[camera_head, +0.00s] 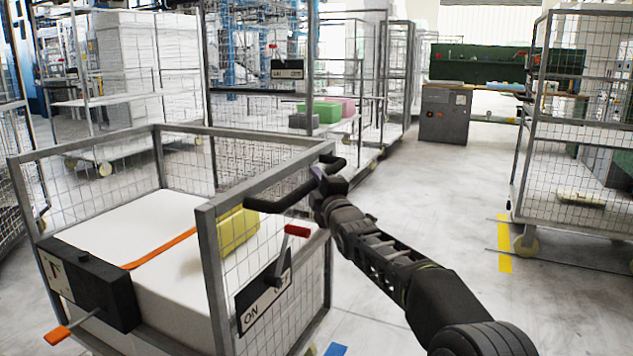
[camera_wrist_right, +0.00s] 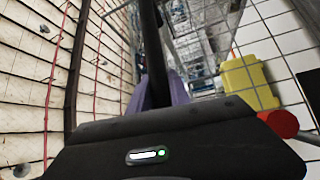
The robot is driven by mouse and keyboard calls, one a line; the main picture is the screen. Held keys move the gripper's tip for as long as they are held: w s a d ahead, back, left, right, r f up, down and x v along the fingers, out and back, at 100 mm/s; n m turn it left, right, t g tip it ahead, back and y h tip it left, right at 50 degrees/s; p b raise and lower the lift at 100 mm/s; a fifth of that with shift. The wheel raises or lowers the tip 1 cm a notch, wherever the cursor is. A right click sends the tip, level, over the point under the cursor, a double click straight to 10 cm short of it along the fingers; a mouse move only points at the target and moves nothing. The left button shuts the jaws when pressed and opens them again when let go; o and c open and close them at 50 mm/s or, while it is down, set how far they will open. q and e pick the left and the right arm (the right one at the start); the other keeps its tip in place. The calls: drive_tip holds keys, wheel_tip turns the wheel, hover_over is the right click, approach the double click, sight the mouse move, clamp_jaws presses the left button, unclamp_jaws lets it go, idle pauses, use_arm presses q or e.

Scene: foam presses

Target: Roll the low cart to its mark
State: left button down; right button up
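The low cart (camera_head: 205,250) stands in the left foreground of the head view, a grey frame with mesh sides. It holds a large white block (camera_head: 150,235) with an orange strap, and a yellow block (camera_head: 237,229). My right gripper (camera_head: 322,178) is at the black push handle (camera_head: 280,203) on the cart's right side. In the right wrist view, its purple fingers (camera_wrist_right: 160,90) lie on both sides of the black bar (camera_wrist_right: 152,45) and appear closed on it. A blue floor strip (camera_head: 336,349) shows beside the cart at the bottom edge. My left gripper is out of view.
A red lever (camera_head: 297,231) and an "ON" plate (camera_head: 264,300) are on the cart's right side. A tall mesh cart (camera_head: 520,150) stands at right by a yellow floor strip (camera_head: 504,243). More mesh carts stand behind. The aisle toward the grey cabinet (camera_head: 445,115) is clear.

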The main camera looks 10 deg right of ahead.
drive_tip(key=o, duration=0.5)
drive_tip(key=shift+a+f, duration=0.1)
drive_tip(key=shift+a, duration=0.05)
drive_tip(key=shift+s, duration=0.1)
drive_tip(key=v, duration=0.7)
drive_tip(key=shift+s+b, duration=0.3)
drive_tip(key=shift+s, duration=0.05)
